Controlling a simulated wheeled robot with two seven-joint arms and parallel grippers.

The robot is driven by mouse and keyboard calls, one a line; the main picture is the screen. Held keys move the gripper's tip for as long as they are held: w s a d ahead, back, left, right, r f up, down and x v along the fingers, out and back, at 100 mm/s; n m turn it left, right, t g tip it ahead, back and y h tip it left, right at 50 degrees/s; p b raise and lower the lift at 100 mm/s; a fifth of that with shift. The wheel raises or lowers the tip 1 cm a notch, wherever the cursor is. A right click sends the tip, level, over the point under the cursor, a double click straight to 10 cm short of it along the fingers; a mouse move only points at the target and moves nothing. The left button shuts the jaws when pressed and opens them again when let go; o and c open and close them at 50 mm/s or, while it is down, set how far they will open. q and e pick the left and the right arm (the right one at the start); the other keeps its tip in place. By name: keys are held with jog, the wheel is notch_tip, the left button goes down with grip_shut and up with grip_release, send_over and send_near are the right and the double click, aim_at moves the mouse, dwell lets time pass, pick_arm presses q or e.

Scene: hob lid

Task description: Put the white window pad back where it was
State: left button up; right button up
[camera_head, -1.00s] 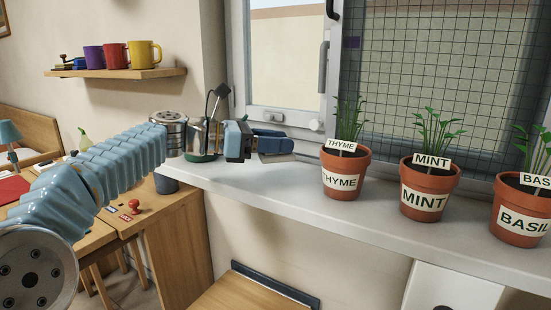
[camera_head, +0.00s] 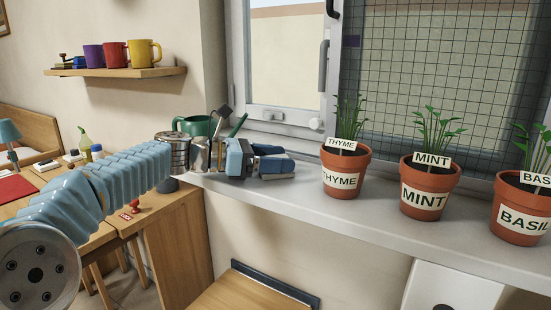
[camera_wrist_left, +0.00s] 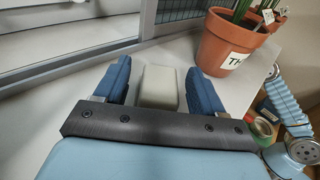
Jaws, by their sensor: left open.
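The white window pad (camera_wrist_left: 158,87) is a small off-white block on the windowsill, seen in the left wrist view. It lies between the two blue fingers of my left gripper (camera_wrist_left: 157,82), with a gap on each side. The gripper is open and not clamped on it. In the head view my left gripper (camera_head: 275,162) is low over the sill, left of the thyme pot. My right gripper is not in view.
Pots of thyme (camera_head: 343,172), mint (camera_head: 428,188) and basil (camera_head: 519,213) stand along the sill (camera_head: 300,192). The window frame (camera_head: 275,121) rises behind. The sill before the thyme pot is clear.

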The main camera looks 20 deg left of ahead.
pick_arm(q)
jog(key=shift+r, duration=0.2)
jog(key=v, duration=1.2)
jog(key=shift+f, duration=0.15)
